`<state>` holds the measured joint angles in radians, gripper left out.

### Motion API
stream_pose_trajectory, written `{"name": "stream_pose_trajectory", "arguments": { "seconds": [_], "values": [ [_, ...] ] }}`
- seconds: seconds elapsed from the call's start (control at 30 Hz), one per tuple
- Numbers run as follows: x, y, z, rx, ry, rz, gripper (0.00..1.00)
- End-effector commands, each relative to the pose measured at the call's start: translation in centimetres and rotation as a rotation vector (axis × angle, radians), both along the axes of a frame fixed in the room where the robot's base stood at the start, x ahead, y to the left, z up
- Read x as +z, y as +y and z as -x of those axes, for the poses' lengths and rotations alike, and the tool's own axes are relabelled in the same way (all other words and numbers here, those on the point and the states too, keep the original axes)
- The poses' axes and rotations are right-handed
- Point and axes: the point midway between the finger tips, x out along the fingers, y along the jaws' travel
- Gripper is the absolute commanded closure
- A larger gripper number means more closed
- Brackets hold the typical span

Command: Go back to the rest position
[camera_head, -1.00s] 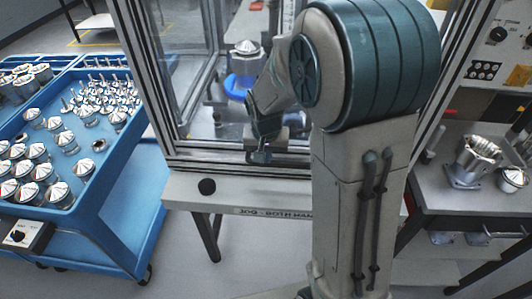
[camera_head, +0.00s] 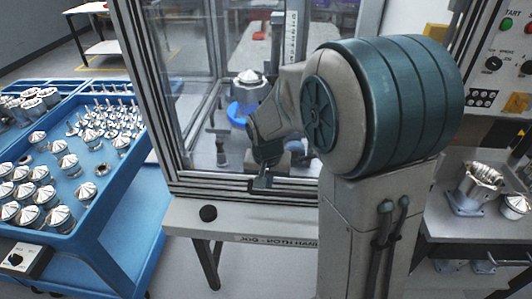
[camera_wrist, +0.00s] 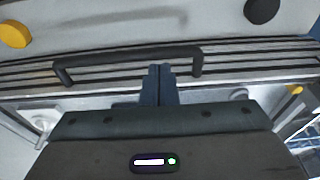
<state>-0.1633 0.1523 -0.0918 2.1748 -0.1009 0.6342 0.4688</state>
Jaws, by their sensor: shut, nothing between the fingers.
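My gripper (camera_head: 262,182) is at the front sill of the glazed enclosure (camera_head: 180,205), with my arm bent in front of it. In the wrist view, the fingers (camera_wrist: 158,70) are together with nothing between them. They point at the enclosure's front rail, beside a dark bar handle (camera_wrist: 130,58). I cannot tell whether they touch the handle or the rail. Inside the enclosure a machined housing (camera_head: 249,78) with a conical top sits above a blue ring (camera_head: 243,112). My arm hides part of the enclosure's right side.
A blue trolley (camera_head: 120,215) with several metal housings and small parts stands at the left. At the right, a bench (camera_head: 448,225) holds an open housing (camera_head: 481,185) under a control panel (camera_head: 500,65). A black round button (camera_head: 208,213) is on the front ledge.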

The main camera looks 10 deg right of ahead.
Motion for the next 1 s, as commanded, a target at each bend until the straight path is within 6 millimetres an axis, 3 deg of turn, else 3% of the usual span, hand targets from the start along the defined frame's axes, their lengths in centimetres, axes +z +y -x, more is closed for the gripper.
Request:
{"name": "stream_pose_trajectory", "arguments": {
  "seconds": [0.2, 0.4, 0.73, 0.87, 1.0],
  "values": [
    [5.0, 0.3, 0.7, 0.001, -0.012, -0.001, 1.00],
    [8.3, 0.7, 1.3, 0.004, -0.009, -0.001, 1.00],
    [9.9, 0.6, 2.0, 0.009, -0.009, -0.001, 1.00],
    [10.3, 0.0, 4.1, 0.043, -0.020, -0.006, 1.00],
    [10.6, -0.9, 8.5, 0.123, -0.044, -0.008, 1.00]
  ]
}}
